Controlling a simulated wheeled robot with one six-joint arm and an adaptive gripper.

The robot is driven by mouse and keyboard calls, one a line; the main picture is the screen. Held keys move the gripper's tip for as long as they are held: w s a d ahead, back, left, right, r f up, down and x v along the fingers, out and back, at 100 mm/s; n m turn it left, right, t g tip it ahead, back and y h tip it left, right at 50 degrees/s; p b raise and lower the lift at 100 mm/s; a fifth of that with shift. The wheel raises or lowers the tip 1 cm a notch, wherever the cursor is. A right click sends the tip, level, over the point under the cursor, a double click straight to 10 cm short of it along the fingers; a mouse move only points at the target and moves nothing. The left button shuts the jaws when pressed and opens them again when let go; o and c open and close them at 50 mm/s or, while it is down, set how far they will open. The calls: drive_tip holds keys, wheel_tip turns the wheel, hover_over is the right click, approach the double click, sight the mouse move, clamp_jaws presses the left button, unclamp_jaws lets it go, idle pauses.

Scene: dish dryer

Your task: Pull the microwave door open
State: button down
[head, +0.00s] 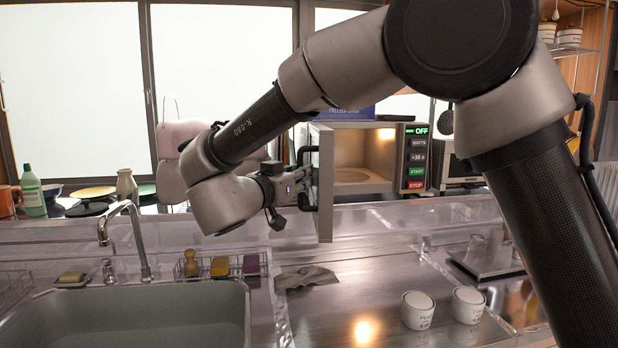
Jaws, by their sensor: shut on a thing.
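The microwave (414,157) stands on the back counter in the head view. Its door (325,190) stands open, swung out towards me and seen nearly edge-on. My gripper (308,184) is at the door's left, outer side, shut on the black door handle (304,154). The exact contact of the fingers on the handle is partly hidden by the gripper body.
A sink (130,318) with a curved tap (136,236) is at the front left. Two white cups (418,311) stand on the front counter. A green bottle (33,191) and dishes are at the back left. A toaster oven (458,172) is right of the microwave.

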drive_tip(key=shift+r, duration=0.15)
drive_tip(key=c, duration=1.5)
unclamp_jaws()
drive_tip(key=shift+o, duration=0.2)
drive_tip(key=v, duration=1.2)
